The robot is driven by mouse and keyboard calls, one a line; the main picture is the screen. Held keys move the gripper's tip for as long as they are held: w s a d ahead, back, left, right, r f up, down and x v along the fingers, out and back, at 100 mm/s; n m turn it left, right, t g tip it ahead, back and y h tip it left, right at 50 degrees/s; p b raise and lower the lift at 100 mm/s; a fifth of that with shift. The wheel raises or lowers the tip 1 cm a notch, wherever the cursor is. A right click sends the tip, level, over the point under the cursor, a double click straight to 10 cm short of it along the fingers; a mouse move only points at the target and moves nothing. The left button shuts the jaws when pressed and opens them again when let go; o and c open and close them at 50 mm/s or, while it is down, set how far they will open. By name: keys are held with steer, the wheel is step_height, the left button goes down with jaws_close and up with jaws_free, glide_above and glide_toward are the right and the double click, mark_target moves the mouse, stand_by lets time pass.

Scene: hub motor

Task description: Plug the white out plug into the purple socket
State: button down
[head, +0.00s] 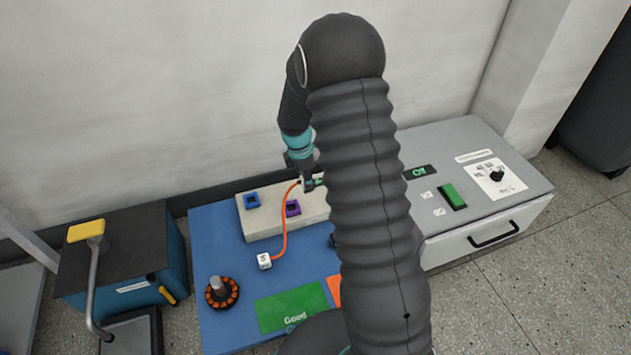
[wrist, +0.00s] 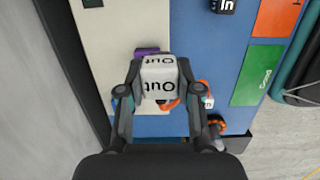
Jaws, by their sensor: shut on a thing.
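My gripper (head: 306,184) is above the right part of the pale socket block (head: 262,222), partly hidden by my arm in the head view. In the wrist view my gripper (wrist: 160,85) is shut on a white plug (wrist: 160,78) marked "Out". The purple socket (head: 292,208) is on the block, left of and below my gripper in the head view. In the wrist view the purple socket (wrist: 147,50) shows just past the held plug, which partly covers it. An orange cable (head: 285,232) runs from near my gripper to a white cube plug (head: 264,261) on the blue surface.
A blue socket (head: 252,200) is at the block's left. A motor (head: 221,291) with an orange ring stands on the blue bench (head: 207,240). A green "Good" area (head: 292,307) is at the front. A control box (head: 480,190) stands right. A black "In" plug (wrist: 222,5) shows in the wrist view.

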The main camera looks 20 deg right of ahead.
steer(key=shift+w+a+f+b, duration=0.5)
steer(key=shift+a+f, duration=0.25)
steer(key=shift+f, duration=0.15)
steer(key=shift+w+a+f+b, duration=0.4)
steer(key=shift+a+f+b, duration=0.15)
steer(key=shift+a+f, duration=0.3)
steer(key=shift+w+a+f+b, duration=0.5)
steer(key=shift+a+f, duration=0.2)
steer(key=shift+f, duration=0.2)
steer(key=shift+f+b, duration=0.45)
steer(key=shift+f, duration=0.5)
steer(key=shift+f, duration=0.15)
steer(key=shift+f, duration=0.45)
steer(key=shift+f, duration=0.1)
steer(key=shift+f+b, duration=0.35)
steer(key=shift+b, duration=0.05)
steer(key=shift+f, duration=0.8)
stand_by(2.3)
